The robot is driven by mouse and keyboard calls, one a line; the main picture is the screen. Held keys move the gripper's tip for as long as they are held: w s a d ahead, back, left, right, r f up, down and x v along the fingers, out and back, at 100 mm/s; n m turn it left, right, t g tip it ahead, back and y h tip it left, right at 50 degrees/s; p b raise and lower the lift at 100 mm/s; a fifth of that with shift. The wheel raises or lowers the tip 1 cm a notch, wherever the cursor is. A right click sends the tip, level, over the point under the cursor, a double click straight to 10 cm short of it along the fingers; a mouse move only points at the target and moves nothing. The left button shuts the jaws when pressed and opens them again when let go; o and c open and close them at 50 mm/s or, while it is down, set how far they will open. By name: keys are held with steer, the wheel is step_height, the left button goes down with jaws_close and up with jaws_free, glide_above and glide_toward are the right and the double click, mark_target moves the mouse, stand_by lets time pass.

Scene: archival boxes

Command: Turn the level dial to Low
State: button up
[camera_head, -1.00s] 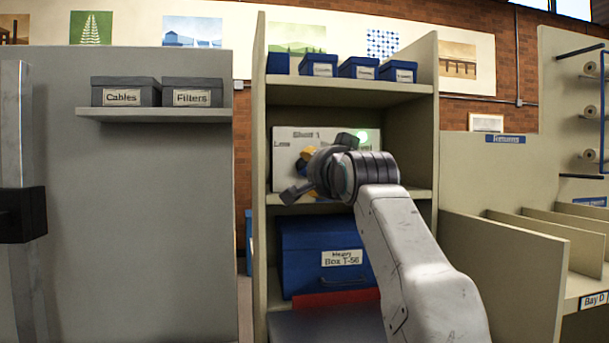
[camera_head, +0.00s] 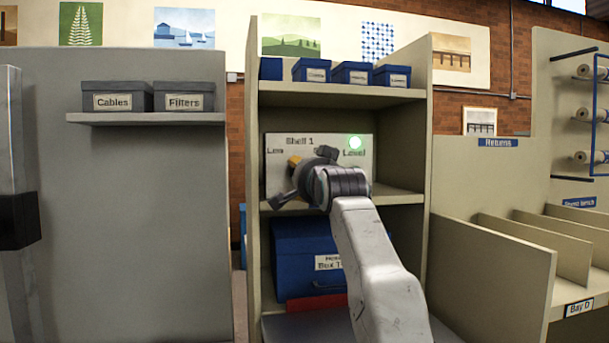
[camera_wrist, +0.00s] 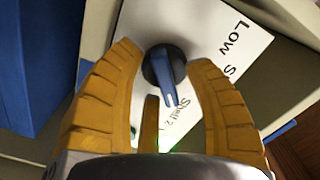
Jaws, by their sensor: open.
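The white control panel (camera_head: 276,178) stands on the middle shelf, with lettering and a lit green lamp (camera_head: 355,143) at its upper right. The level dial (camera_wrist: 151,72) is a dark round knob with a blue bar on the panel, seen in the wrist view. The bar's long end points down in that view, away from the printed word Low (camera_wrist: 233,35). My gripper (camera_wrist: 165,62) is open, its orange fingers on either side of the dial with visible gaps. In the head view my gripper (camera_head: 292,180) is in front of the panel and hides the dial.
A shelf unit (camera_head: 422,150) encloses the panel with side walls and boards. Small blue boxes (camera_head: 352,74) stand above; a large blue box (camera_head: 298,250) sits below. At left is a grey partition (camera_head: 150,220) with two grey boxes; at right are bin dividers (camera_head: 500,235).

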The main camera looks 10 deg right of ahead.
jaws_close()
stand_by(0.3)
steer(key=shift+r+n, duration=0.15)
steer(key=shift+n, duration=0.15)
steer(key=n+p, duration=0.1)
steer(key=n, duration=0.2)
steer(key=shift+r+n+p, duration=0.15)
steer(key=shift+n+p, duration=0.15)
steer(key=shift+n, duration=0.1)
steer(key=n+p, duration=0.1)
steer(key=n, duration=0.4)
steer(key=shift+r+n+p, duration=0.15)
steer(key=shift+n+p, duration=0.15)
steer(key=shift+p, duration=0.1)
steer(key=n+p, duration=0.1)
steer(key=n, duration=0.4)
steer(key=shift+r+p, duration=0.15)
steer(key=shift+p, duration=0.2)
steer(key=shift+a+n+p, duration=0.1)
steer(key=shift+n+p, duration=0.45)
steer(key=shift+n, duration=1.85)
